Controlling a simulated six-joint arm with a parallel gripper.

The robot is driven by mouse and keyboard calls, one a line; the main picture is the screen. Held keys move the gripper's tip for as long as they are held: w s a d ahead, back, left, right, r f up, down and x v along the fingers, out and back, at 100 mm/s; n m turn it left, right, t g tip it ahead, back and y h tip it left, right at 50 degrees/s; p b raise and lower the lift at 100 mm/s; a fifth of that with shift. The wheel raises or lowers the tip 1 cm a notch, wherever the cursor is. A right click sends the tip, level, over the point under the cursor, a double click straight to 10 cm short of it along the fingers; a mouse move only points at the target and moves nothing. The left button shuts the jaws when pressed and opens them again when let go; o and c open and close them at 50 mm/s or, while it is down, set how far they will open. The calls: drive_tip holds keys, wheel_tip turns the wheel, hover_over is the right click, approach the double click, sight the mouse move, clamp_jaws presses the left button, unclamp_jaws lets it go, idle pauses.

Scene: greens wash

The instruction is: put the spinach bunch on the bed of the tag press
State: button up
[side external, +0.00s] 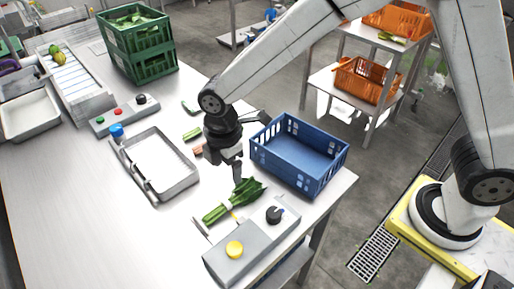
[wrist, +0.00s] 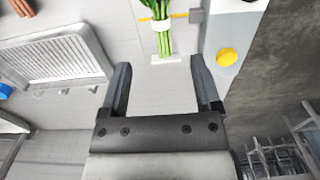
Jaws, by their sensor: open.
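The spinach bunch (side external: 246,190) lies on the table side of the tag press (side external: 238,250), a grey box with a yellow button and a dark knob. In the wrist view the green stalks (wrist: 164,42) have a white band around them, and their lower ends overlap a small white plate (wrist: 168,59), seemingly the bed. A thin yellow bar (wrist: 180,15) reaches from the press toward the stalks. My gripper (side external: 238,176) is just above the leafy part in the side view; its open, empty fingers (wrist: 160,64) point toward the stalk ends. The leaf tops are cut off in the wrist view.
A blue crate (side external: 282,173) stands close behind my gripper. Green crates (side external: 146,66) stand at the far left. The front left table is clear.

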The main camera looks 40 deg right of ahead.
idle(0.4)
drive_tip(key=s+d+m+t, duration=0.1)
drive_tip(key=s+d+m, duration=0.2)
drive_tip(key=d+m, duration=0.3)
drive_tip(key=s+d+r+m, duration=0.1)
drive_tip(key=s+d+m, duration=0.2)
drive_tip(key=d+m, duration=0.3)
drive_tip(key=s+d+m+t, duration=0.1)
drive_tip(key=s+d+m, duration=0.3)
drive_tip(key=d, duration=0.5)
drive_tip(key=shift+r+m+t, duration=0.2)
drive_tip(key=shift+m+t, duration=0.1)
drive_tip(key=shift+m, duration=0.7)
